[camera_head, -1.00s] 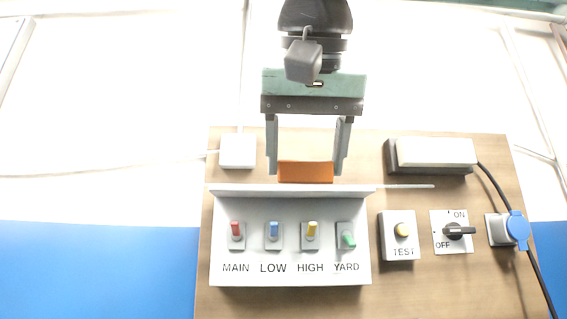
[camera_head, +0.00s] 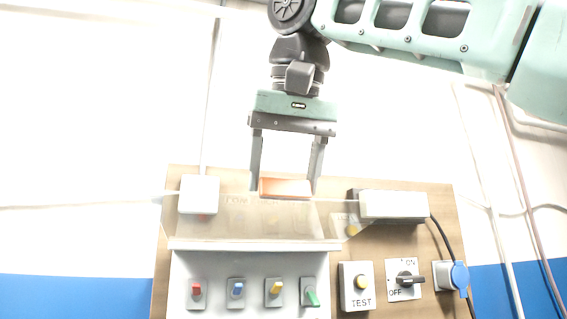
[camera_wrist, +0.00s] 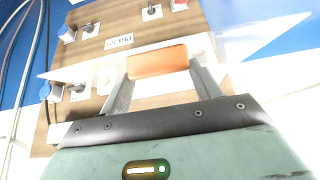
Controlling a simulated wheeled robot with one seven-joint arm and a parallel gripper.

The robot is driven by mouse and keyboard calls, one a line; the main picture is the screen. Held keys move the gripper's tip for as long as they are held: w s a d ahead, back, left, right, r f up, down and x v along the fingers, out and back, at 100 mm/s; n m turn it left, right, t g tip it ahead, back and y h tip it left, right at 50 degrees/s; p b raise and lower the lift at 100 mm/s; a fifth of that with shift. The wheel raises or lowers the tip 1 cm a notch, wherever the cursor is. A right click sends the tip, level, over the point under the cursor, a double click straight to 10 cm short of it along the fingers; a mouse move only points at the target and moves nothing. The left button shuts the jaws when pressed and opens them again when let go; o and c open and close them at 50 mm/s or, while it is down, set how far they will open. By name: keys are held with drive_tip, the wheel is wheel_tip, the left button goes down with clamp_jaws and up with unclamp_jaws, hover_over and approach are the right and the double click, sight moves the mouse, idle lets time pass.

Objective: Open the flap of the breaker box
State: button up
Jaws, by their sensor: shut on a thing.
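The breaker box (camera_head: 215,268) is a light grey box on a wooden board, with red, blue, yellow and green toggles along its front. Its clear flap (camera_head: 225,222) is swung up above the toggles, tilted, with faint lettering showing through it. An orange grip (camera_head: 272,188) is on the flap's far edge and also shows in the wrist view (camera_wrist: 157,61). My gripper (camera_head: 287,184) is shut on the orange grip, one finger at each end. The labels under the toggles are out of the head view.
A white junction box (camera_head: 199,194) is left of the flap, and a grey-white unit (camera_head: 394,205) is to its right.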

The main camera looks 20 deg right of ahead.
drive_tip(key=shift+w+f, duration=0.2)
drive_tip(key=shift+f, duration=0.1)
drive_tip(key=o, duration=1.3)
drive_tip(key=shift+w, duration=0.15)
drive_tip(key=shift+o, duration=0.5)
drive_tip(key=shift+w+f, duration=0.1)
drive_tip(key=shift+w, duration=0.2)
drive_tip(key=shift+s+r, duration=0.2)
drive_tip(key=shift+s, duration=0.2)
drive_tip(key=shift+s+r, duration=0.2)
drive_tip(key=shift+r, duration=0.25)
drive_tip(key=v, duration=0.3)
drive_tip(key=shift+s+r, duration=0.2)
drive_tip(key=shift+r, duration=0.15)
drive_tip(key=s, duration=1.2)
drive_tip(key=shift+a, duration=0.25)
